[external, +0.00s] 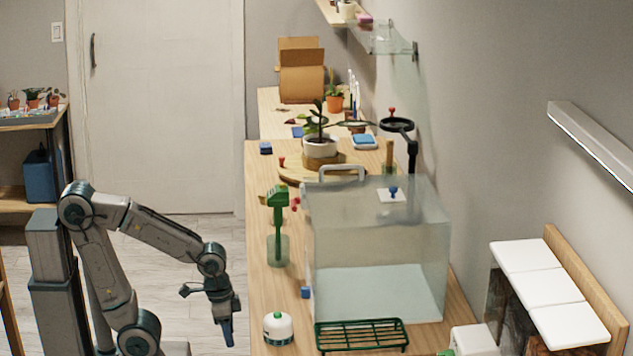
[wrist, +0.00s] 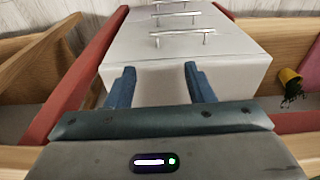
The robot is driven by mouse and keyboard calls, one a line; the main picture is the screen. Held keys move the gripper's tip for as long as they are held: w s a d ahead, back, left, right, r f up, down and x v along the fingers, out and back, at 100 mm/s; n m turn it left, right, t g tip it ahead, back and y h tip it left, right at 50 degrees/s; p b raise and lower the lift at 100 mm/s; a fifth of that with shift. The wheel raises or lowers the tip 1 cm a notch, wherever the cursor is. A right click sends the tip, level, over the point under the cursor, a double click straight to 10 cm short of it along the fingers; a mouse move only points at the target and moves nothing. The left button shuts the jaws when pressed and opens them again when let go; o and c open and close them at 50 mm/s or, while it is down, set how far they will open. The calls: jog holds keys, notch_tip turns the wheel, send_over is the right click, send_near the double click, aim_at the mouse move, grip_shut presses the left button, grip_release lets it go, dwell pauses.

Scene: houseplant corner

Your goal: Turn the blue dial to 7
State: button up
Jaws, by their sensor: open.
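A small blue knob (external: 393,191) stands on a white square plate (external: 383,198) at the top of the glass tank; it seems to be the blue dial. Its numbers and pointer are too small to read. My gripper (external: 228,338) hangs low beside the table's left edge, fingers down, well below and left of the knob. In the wrist view my gripper (wrist: 157,84) has its two blue fingers apart with nothing held between them. The dial is not in the wrist view.
The glass tank (external: 335,255) fills much of the wooden table. A green rack (external: 361,335), a white domed item (external: 278,328) and a green tool (external: 278,220) stand around it. A white drawer unit (wrist: 185,55) lies below my gripper. A yellow pot (wrist: 289,76) lies tipped at right.

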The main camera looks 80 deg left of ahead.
notch_tip(320, 180, up, 10)
jog(key=w+d+t+p, duration=0.1)
jog(key=w+d+p, duration=0.15)
jog(key=p, duration=0.65)
jog(key=t+y+p, duration=0.2)
jog(key=p, duration=0.8)
send_near(305, 292)
jog(key=shift+m, duration=0.3)
jog(key=x, duration=0.3)
jog(key=b+x, duration=0.1)
jog(key=x, duration=0.1)
jog(key=s+a+x, duration=0.1)
jog(key=x, duration=0.2)
jog(key=shift+w+a+f, duration=0.1)
jog(key=shift+w+f, duration=0.05)
jog(key=shift+f, duration=0.2)
jog(key=shift+b, duration=0.35)
jog(key=c, duration=1)
